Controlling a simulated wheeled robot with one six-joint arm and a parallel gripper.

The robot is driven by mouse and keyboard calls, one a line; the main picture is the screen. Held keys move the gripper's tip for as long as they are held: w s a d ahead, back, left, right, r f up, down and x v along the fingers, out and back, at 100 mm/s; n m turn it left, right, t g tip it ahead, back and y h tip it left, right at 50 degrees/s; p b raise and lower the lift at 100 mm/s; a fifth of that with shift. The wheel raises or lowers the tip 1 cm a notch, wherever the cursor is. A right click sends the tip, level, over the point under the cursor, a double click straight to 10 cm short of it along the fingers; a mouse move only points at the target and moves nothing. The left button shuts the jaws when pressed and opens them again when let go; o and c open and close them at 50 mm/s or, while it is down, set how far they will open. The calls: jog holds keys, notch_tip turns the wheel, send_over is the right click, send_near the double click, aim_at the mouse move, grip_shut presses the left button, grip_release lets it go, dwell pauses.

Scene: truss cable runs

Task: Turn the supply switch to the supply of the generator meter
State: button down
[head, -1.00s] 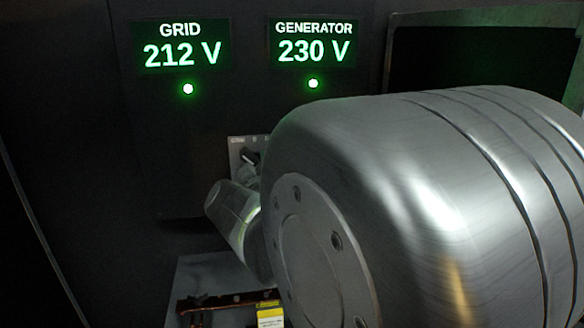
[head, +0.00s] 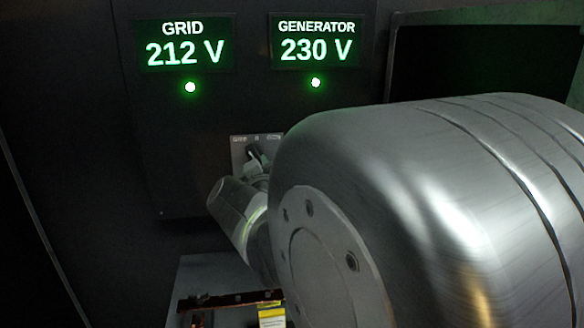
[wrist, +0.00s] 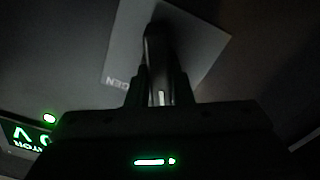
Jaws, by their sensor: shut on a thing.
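The supply switch's light plate (head: 238,160) is below the two meters in the head view, partly hidden by my arm. Its dark handle (head: 252,152) has a pale mark and points up, near the middle label. In the wrist view the plate (wrist: 205,50) shows the letters GEN, and the handle (wrist: 158,50) stands between my fingers. My gripper (wrist: 160,92) is shut on the handle. The grid meter (head: 184,44) reads 212 V and the generator meter (head: 316,42) reads 230 V. A green lamp is lit under each.
My large arm link fills the right of the head view. A dark screen or opening (head: 480,65) is at upper right. Below the switch are a brown bar (head: 215,303) and a yellow and white tag (head: 271,315). The dark panel left of the switch is clear.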

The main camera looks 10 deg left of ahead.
jog(key=shift+d+f+m+b, duration=0.1)
jog(key=shift+m+b, duration=0.9)
jog(key=shift+m, duration=2.65)
jog(key=shift+d+m+b, duration=0.1)
jog(key=shift+m+b, duration=0.85)
jog(key=shift+m, duration=2.7)
jog(key=c, duration=1.3)
grip_release()
